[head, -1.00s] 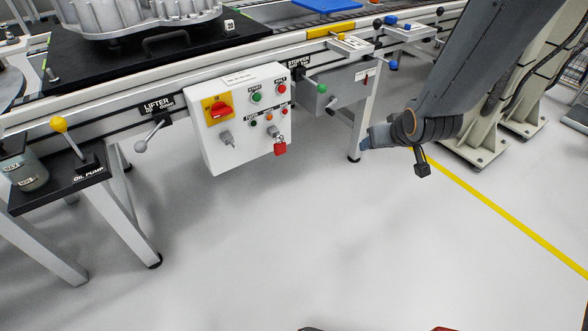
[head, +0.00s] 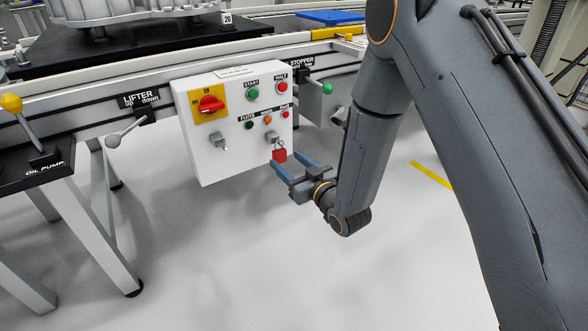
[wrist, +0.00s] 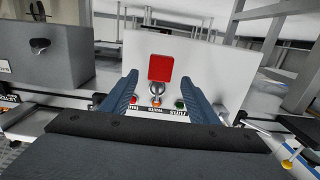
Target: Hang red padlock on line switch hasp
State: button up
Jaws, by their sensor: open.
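The red padlock (head: 279,156) hangs by its shackle from a grey peg (head: 271,138) at the lower right of the white control box. The red rotary line switch (head: 210,104) sits on a yellow plate at the box's upper left. A grey hasp-like fitting (head: 217,141) juts out below it. My gripper (head: 286,160) is open and empty, its blue fingers pointing at the padlock. In the wrist view, the padlock (wrist: 160,67) shows in line with the gap between my fingers (wrist: 161,88), with no visible contact.
The white control box (head: 205,168) carries start and halt buttons and several small lamps. The lifter lever (head: 115,140) is to its left, and the stopper lever with a green knob (head: 327,89) to its right. The floor below the box is clear.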

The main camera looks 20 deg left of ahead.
aim_at(281, 152)
jog(key=shift+b+x, duration=0.6)
jog(key=shift+x, duration=2.25)
jog(key=c, duration=1.2)
jog(key=shift+s+d+r+p, duration=0.15)
jog(key=shift+d+r+p, duration=0.05)
jog(key=shift+r+p, duration=0.4)
jog(key=shift+d, duration=0.1)
jog(key=shift+p+v, duration=0.75)
jog(key=shift+v, duration=0.8)
jog(key=shift+s, duration=0.1)
